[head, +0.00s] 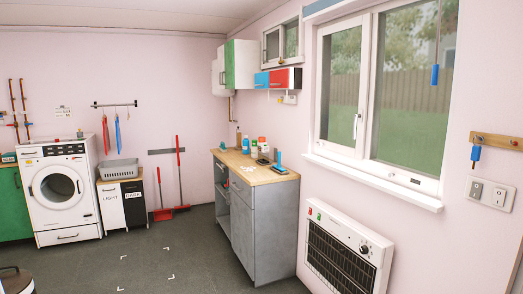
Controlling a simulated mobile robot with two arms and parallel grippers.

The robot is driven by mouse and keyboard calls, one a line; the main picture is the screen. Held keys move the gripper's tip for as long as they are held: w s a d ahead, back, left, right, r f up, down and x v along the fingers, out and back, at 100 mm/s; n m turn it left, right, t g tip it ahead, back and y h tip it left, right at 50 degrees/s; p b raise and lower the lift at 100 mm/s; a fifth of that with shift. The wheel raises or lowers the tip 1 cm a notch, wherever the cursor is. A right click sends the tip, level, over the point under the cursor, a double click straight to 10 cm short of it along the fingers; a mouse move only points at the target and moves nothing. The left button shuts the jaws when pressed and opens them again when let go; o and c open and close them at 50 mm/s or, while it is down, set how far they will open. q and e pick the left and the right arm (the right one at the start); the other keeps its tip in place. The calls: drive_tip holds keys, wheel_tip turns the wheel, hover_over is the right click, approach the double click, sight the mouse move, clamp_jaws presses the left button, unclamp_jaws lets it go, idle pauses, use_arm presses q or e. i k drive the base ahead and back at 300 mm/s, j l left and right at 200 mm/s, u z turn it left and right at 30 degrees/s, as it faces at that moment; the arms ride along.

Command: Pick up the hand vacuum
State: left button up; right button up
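I cannot pick out a hand vacuum for certain. A small blue and dark item (279,167) stands at the near end of the wooden countertop (262,178). It is too small to tell what it is. Neither of my grippers is in view.
Several bottles (245,144) and small white pieces (247,168) are on the counter above a grey cabinet (270,232). A heater (345,255) is on the right wall. A washing machine (61,195) and a laundry basket (119,169) stand at the left. The middle floor (190,260) is clear.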

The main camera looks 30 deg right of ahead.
sight(263, 155)
drive_tip(key=i+l+z, duration=0.35)
drive_tip(key=i, duration=0.35)
drive_tip(key=i+z, duration=0.35)
drive_tip(key=i, duration=2.8)
drive_tip(key=l+z, duration=0.05)
drive_tip(key=l, duration=0.05)
